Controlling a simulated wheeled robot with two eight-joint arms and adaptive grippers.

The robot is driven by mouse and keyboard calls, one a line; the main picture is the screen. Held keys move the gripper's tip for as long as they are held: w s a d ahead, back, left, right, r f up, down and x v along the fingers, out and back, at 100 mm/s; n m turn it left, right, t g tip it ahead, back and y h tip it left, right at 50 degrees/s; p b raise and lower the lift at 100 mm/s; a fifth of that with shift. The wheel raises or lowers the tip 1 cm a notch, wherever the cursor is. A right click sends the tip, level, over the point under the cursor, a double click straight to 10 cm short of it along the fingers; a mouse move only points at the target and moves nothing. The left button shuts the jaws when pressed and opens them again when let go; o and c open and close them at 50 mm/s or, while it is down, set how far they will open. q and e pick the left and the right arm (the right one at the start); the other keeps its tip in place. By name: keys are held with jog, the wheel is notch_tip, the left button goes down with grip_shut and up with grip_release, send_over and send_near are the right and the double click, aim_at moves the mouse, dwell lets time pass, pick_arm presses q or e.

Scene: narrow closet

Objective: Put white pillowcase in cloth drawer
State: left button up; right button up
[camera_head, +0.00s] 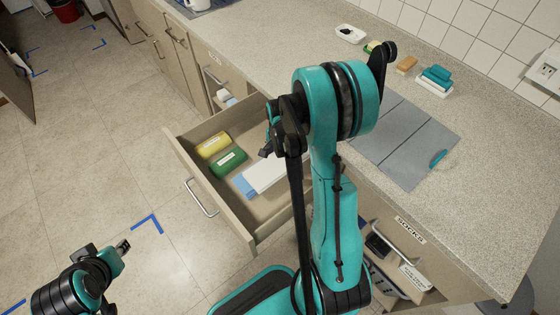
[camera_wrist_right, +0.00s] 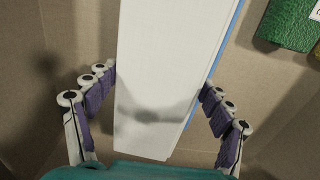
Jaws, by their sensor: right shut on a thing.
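The white pillowcase (camera_head: 268,174) is a folded white slab, seen in or just above the open drawer (camera_head: 180,148), partly over a light blue cloth (camera_head: 244,187). My right gripper (camera_head: 267,150) is at the pillowcase, mostly hidden by my arm. In the right wrist view its purple-padded fingers (camera_wrist_right: 158,88) stand on either side of the pillowcase (camera_wrist_right: 160,60), with a blue edge showing along its right side. I cannot tell whether the pillowcase rests on the blue cloth. My left gripper (camera_head: 123,246) is at the lower left, away from the drawer; its jaw state is unclear.
A yellow folded cloth (camera_head: 213,145) and a green one (camera_head: 228,163) lie in the drawer's far-left part. The countertop (camera_head: 260,35) holds a grey folded mat (camera_head: 400,140) and soap items. A lower drawer labelled socks (camera_head: 410,230) is partly open at right.

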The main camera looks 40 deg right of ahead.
aim_at(280, 160)
jog(key=shift+f, duration=0.25)
jog(key=o, duration=0.8)
jog(key=shift+r, duration=0.1)
jog(key=shift+o, duration=0.2)
notch_tip(280, 160, up, 11)
jog(key=p, duration=0.5)
jog(key=s+a+r+n+t, duration=0.3)
jog(key=s+a+r+n, duration=0.1)
jog(key=a+r+n, duration=0.3)
jog(key=s+a+r+n+t, duration=0.4)
jog(key=a+r+n, duration=0.2)
jog(key=a+n, duration=0.2)
jog(key=shift+s+a+r+n, duration=0.35)
jog(key=shift+a+n, duration=0.05)
jog(key=shift+n, duration=0.6)
